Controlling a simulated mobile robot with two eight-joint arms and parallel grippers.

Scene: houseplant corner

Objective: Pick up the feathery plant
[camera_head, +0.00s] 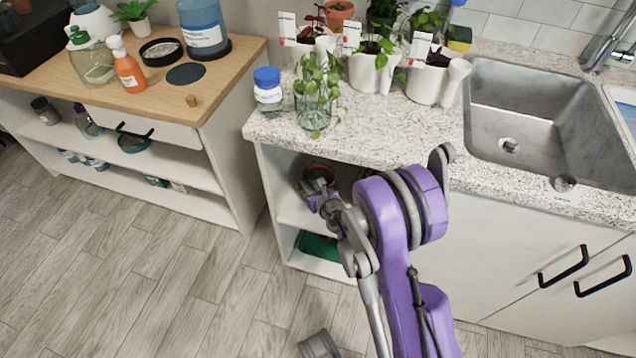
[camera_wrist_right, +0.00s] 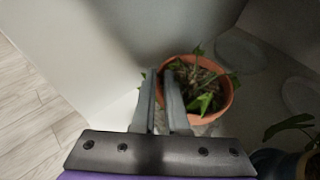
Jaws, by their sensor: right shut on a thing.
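A plant with green leaves and brownish stems stands in a terracotta pot (camera_wrist_right: 222,110), inside the open shelf under the counter. I cannot tell clearly whether its leaves are feathery. In the head view the pot (camera_head: 318,171) shows only in part, behind my right gripper (camera_head: 316,190). In the right wrist view my right gripper (camera_wrist_right: 165,82) has its fingers close together at the pot's left rim, shut on the pot; the exact contact is hard to see. The pot looks upright. My left gripper is not in view.
Another plant in a dark blue pot (camera_wrist_right: 288,165) stands close by on the shelf, with pale saucers (camera_wrist_right: 240,53) behind. The shelf's side wall (camera_wrist_right: 85,65) is close on the left.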

